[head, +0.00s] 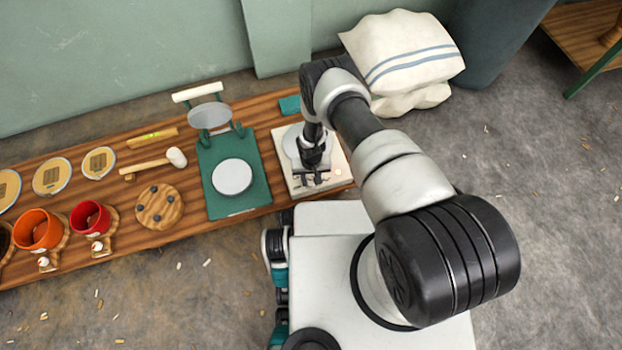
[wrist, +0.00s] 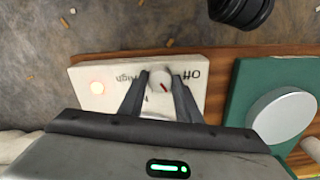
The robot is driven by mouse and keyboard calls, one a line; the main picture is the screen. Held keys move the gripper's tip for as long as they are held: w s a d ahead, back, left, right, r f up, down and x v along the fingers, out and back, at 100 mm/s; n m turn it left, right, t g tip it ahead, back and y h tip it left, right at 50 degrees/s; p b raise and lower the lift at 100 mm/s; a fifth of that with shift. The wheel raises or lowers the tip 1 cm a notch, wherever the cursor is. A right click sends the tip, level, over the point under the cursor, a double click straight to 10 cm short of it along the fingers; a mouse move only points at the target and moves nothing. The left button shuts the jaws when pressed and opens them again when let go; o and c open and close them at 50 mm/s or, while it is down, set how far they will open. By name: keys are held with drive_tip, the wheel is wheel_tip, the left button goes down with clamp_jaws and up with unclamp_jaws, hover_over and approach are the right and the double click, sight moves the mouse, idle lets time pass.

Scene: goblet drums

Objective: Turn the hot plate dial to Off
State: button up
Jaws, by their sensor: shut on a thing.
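The hot plate (head: 336,158) is a pale square unit at the right end of the wooden bench, with a round plate largely hidden by my arm. In the wrist view its front panel (wrist: 97,72) carries a grey dial (wrist: 160,76) with a red mark on its lower right. The "Off" label (wrist: 194,75) is right of the dial and the "High" label (wrist: 129,77) is left, both upside down. A small light (wrist: 97,87) glows orange. My gripper (wrist: 159,82) is shut on the dial, one finger on each side; the head view shows it (head: 311,180) over the panel's front edge.
A green press (head: 212,180) with a pale disc stands just left of the hot plate, close to my gripper. White sacks (head: 402,50) lie behind on the right.

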sight(311, 181)
drive_tip(key=n, duration=0.5)
drive_tip(key=shift+n, duration=0.4)
drive_tip(key=n, duration=0.5)
drive_tip(key=shift+n, duration=0.4)
drive_tip(key=o, duration=1.1)
drive_tip(key=shift+c, duration=0.2)
drive_tip(key=shift+r, duration=0.1)
wheel_tip(311, 181, up, 17)
drive_tip(key=p, duration=0.5)
drive_tip(key=shift+p, duration=0.35)
drive_tip(key=shift+r, duration=0.1)
